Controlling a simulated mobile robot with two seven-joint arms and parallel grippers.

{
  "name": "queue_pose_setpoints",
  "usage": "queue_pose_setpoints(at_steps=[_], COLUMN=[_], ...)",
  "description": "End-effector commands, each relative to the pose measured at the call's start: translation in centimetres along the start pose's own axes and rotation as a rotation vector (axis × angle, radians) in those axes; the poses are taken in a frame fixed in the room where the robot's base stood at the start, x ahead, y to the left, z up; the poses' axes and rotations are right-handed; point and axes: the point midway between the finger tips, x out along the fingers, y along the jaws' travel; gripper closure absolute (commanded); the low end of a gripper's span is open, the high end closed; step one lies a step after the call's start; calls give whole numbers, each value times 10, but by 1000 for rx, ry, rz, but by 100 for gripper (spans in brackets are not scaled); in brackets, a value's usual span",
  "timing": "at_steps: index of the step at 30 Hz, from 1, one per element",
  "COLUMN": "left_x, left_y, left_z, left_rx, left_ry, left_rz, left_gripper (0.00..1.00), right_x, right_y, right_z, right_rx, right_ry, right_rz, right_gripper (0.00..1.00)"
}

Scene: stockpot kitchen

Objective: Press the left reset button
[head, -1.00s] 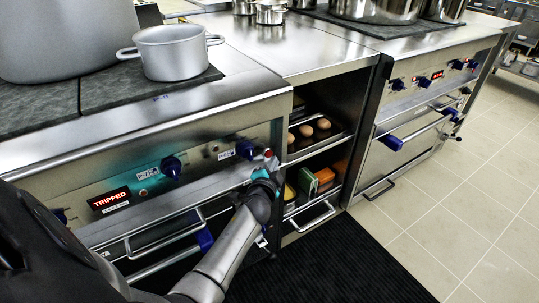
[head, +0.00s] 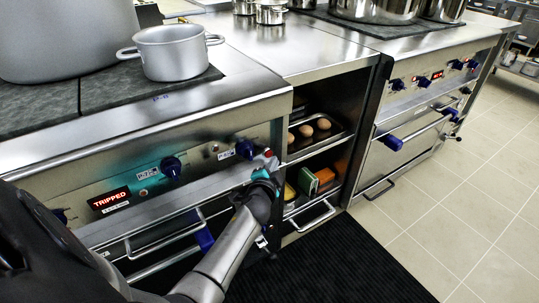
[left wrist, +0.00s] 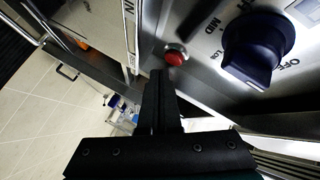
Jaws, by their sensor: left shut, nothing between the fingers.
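The red reset button (head: 268,153) is at the right end of the left stove's front panel. It shows in the left wrist view (left wrist: 175,57) as a round red cap in a metal ring, left of a dark blue knob (left wrist: 257,46). A red display (head: 109,199) on the same panel reads "TRIPPED". My left gripper (head: 265,168) is shut and empty, its tips just below the button. In the left wrist view its fingers (left wrist: 160,78) end just short of the button's lower left edge; I cannot tell whether they touch it. My right gripper is not in view.
A bar handle (head: 165,236) runs along the oven door below the panel. Right of the panel is an open cabinet with a tray of eggs (head: 316,128) and boxes (head: 308,181). A grey pot (head: 171,52) stands on the stove. A second stove (head: 425,95) stands farther right.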

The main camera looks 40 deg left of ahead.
Motion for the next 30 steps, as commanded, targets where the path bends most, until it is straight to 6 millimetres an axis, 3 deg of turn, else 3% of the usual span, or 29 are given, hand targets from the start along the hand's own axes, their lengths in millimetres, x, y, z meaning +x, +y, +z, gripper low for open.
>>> queue_pose_setpoints(at_steps=[30], left_x=[6], left_y=[-5], left_z=[4], left_rx=[0], left_ry=[0], left_rz=[0], left_gripper=[100], right_x=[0], right_y=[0], right_z=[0], right_rx=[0], right_ry=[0], right_rz=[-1], right_gripper=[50])
